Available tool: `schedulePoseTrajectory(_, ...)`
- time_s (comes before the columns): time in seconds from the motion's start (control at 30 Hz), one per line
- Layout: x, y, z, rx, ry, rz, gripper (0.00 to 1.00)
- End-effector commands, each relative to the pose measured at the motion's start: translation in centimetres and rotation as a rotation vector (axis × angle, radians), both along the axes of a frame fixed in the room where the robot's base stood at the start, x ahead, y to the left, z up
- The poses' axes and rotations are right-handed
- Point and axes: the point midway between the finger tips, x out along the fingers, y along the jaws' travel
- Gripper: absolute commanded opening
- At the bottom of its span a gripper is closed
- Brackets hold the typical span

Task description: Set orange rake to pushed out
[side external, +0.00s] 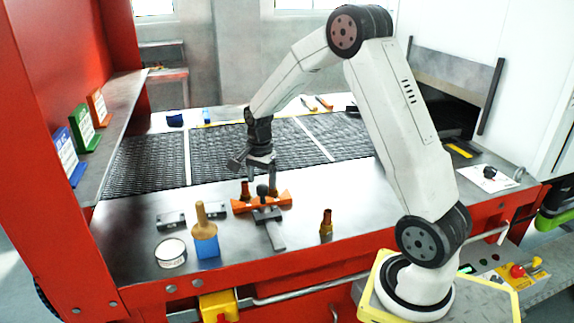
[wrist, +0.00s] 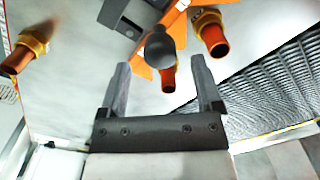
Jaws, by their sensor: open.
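The orange rake (side external: 280,201) is a low orange bar on the steel table in front of the mesh belt, with a dark grey slide (side external: 272,235) running toward the front edge. A black round knob (side external: 262,190) stands on it. My gripper (side external: 260,180) is open, pointing down at the knob from the belt side. In the wrist view, the knob (wrist: 160,48) appears between the fingertips of my gripper (wrist: 160,62), with a gap on both sides. Parts of the orange rake (wrist: 178,18) show behind it. I cannot tell whether the fingers are level with the knob.
A brass-and-copper fitting (side external: 245,188) stands by the rake's left part; another (side external: 326,226) stands at right. The wrist view shows three fittings, one (wrist: 168,78) between the fingers. A wooden-handled blue brush (side external: 206,238), a round tin (side external: 171,253) and small grey blocks (side external: 171,219) sit left.

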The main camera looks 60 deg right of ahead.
Motion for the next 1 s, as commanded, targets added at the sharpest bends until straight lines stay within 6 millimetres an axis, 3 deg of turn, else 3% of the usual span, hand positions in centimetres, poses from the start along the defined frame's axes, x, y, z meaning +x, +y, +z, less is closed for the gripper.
schedulePoseTrajectory(0.3,0.0,0.0,-2.8,-0.001,-0.001,0.000,0.83)
schedulePoseTrajectory(0.63,0.0,0.0,-3.0,-0.001,-0.002,0.000,0.83)
schedulePoseTrajectory(0.9,0.0,0.0,-3.0,-0.001,-0.002,0.000,0.00)
schedulePoseTrajectory(1.0,0.0,0.0,-3.0,-0.001,-0.002,0.000,0.00)
